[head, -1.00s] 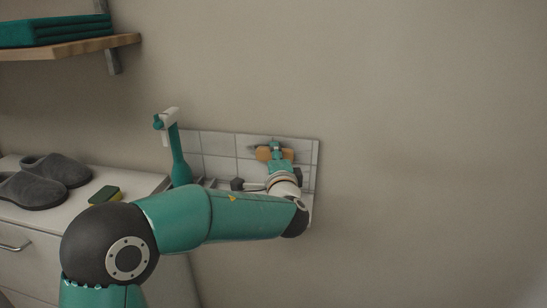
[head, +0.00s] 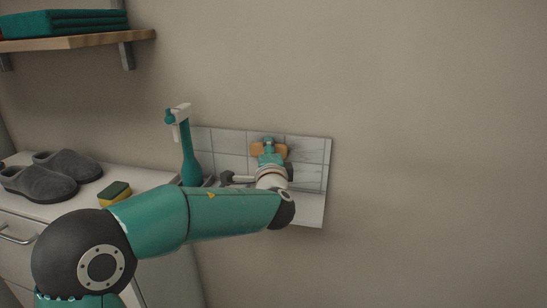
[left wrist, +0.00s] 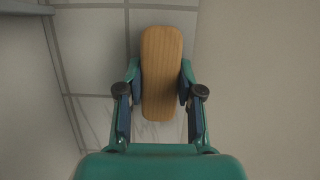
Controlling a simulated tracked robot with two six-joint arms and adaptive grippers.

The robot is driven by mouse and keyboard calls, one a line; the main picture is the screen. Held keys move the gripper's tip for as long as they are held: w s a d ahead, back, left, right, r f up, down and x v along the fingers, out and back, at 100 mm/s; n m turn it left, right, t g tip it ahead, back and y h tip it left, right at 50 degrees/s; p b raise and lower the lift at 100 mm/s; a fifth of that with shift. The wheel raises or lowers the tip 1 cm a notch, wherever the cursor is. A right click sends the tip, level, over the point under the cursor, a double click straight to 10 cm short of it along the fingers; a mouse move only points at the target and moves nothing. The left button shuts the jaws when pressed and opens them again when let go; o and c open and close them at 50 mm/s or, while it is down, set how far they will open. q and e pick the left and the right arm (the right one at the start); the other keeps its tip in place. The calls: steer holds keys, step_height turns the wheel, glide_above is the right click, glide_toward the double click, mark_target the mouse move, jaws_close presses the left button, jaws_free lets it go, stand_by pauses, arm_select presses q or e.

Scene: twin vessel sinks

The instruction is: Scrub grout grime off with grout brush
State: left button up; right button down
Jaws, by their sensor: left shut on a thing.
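The grout brush, a wooden block (head: 255,150), shows on both sides of my left gripper (head: 267,151) in front of the white tile panel (head: 230,138). In the left wrist view the brush (left wrist: 162,60) is upright between the two fingers, and the gripper (left wrist: 160,82) is shut on it. The bristles are hidden behind the block, so I cannot tell whether they touch the tiles. Grey grime streaks (left wrist: 148,131) show on the tile below the brush in the left wrist view. My right gripper is not in view.
A teal spray bottle (head: 189,158) stands left of the panel, near a small dark-headed tool (head: 237,178). A sponge (head: 115,193) and grey slippers (head: 40,180) lie on the counter. A shelf (head: 80,41) holds folded teal towels (head: 65,20). The wall at right is bare.

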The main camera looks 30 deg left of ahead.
mark_target(286, 154)
arm_select(q)
steer(key=shift+a, duration=0.3)
steer(key=shift+d, duration=0.15)
steer(key=shift+w+d+b, duration=0.2)
steer(key=shift+d, duration=0.6)
steer(key=shift+w+d+b, duration=0.15)
steer(key=shift+w+d, duration=0.05)
steer(key=shift+d, duration=0.55)
steer(key=shift+w+d+b, duration=0.2)
steer(key=shift+d, duration=0.6)
steer(key=shift+a+f, duration=0.1)
steer(key=shift+s+a+b, duration=0.25)
steer(key=shift+a+b, duration=0.5)
steer(key=shift+a, duration=0.2)
steer(key=shift+s+a+b, duration=0.2)
steer(key=shift+a+b, duration=0.2)
steer(key=shift+a, duration=0.35)
steer(key=shift+s+a+b, duration=0.15)
steer(key=shift+a+b, duration=0.25)
steer(key=shift+a, duration=0.3)
steer(key=shift+d, duration=0.1)
steer(key=shift+w+d+b, duration=0.1)
steer(key=shift+w+d, duration=0.1)
steer(key=shift+d, duration=0.6)
steer(key=shift+w+d+b, duration=0.1)
steer(key=shift+w+d, duration=0.1)
steer(key=shift+d, duration=0.6)
steer(key=shift+w+d+b, duration=0.1)
steer(key=shift+w+d, duration=0.1)
steer(key=shift+d, duration=0.6)
